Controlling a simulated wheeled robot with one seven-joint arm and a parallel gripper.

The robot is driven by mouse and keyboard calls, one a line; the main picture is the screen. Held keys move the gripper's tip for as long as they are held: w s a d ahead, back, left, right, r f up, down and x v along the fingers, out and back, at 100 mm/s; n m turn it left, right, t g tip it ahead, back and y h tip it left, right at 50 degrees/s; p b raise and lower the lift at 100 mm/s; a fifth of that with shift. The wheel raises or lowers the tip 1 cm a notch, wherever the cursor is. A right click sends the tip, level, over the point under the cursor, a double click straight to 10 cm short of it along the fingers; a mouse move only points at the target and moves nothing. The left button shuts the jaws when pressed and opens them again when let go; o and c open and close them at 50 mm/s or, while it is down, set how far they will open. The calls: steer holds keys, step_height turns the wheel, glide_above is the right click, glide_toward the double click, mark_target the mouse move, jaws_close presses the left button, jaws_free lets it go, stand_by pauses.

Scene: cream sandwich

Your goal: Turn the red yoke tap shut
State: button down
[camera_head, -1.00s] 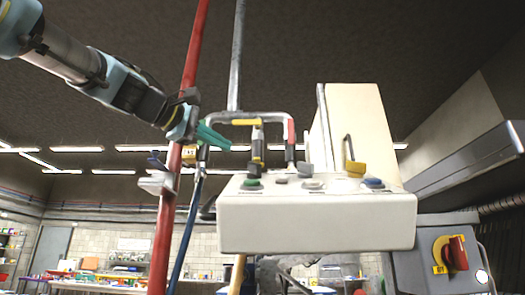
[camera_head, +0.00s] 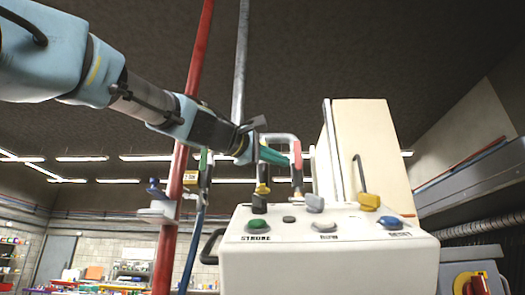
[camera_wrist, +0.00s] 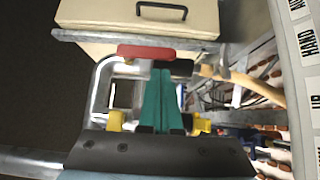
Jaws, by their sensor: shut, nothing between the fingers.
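The red yoke tap's handle (camera_head: 297,155) is at the right leg of a grey pipe yoke (camera_head: 281,138), upright in the head view. In the wrist view the red handle (camera_wrist: 145,53) lies across the picture just beyond my fingertips. My gripper (camera_head: 280,157) has teal fingers pressed together with nothing between them. Its tips (camera_wrist: 162,73) are beside the red handle; I cannot tell if they touch it. The yellow tap parts (camera_wrist: 115,120) show on both sides of my fingers, partly hidden. A green handle (camera_head: 203,158) stands on the left pipe.
A white control box (camera_head: 325,265) with several buttons and levers stands in front, below the pipes. A tall cream cabinet (camera_head: 365,150) rises behind it. A red vertical pipe (camera_head: 180,185) stands at left, close under my arm. A red-and-yellow switch (camera_head: 475,285) is at lower right.

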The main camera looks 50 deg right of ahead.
steer(key=shift+s+d, duration=0.35)
steer(key=shift+f, duration=0.1)
steer(key=shift+f+b, duration=0.15)
steer(key=shift+b, duration=0.2)
steer(key=shift+s+n+b, duration=0.1)
steer(key=shift+n+b, duration=0.2)
steer(key=shift+b, duration=0.25)
